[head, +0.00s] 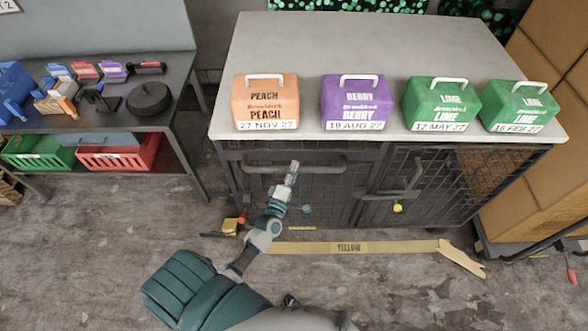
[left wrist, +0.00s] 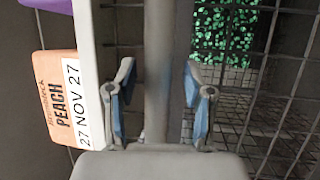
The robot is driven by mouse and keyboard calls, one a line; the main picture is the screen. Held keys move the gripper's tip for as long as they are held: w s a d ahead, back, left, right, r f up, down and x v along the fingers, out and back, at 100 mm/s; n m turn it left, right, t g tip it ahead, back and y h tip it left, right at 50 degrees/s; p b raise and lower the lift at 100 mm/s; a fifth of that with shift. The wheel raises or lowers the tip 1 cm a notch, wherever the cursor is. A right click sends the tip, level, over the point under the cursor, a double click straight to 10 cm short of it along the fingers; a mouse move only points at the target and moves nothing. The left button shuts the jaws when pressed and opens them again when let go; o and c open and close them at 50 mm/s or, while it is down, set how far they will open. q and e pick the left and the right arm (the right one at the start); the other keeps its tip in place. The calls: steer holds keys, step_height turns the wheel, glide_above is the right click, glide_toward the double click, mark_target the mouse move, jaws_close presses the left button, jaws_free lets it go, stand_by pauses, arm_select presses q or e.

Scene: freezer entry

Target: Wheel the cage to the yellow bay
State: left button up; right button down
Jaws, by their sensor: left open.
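The cage (head: 375,45) has a flat grey top and dark wire-mesh sides, with two grey handle bars on its front. My left gripper (head: 293,172) is at the left handle bar (head: 325,169). In the left wrist view my left gripper (left wrist: 157,92) is open, one blue-padded finger on each side of the bar (left wrist: 158,50). I cannot tell whether either finger touches it. A yellow floor strip lettered YELLOW (head: 390,247) lies just in front of the cage. The cage's wheels are hidden. My right gripper is not in view.
Several labelled boxes stand on the cage top: an orange one (head: 265,102), a purple one (head: 354,102) and green ones (head: 442,104). A dark shelf table (head: 175,85) with crates stands left. Stacked cartons (head: 545,160) stand close right. Floor in front is mostly clear.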

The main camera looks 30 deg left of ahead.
arm_select(q)
steer(key=shift+w, duration=0.2)
jaws_close()
steer(key=shift+s, duration=0.15)
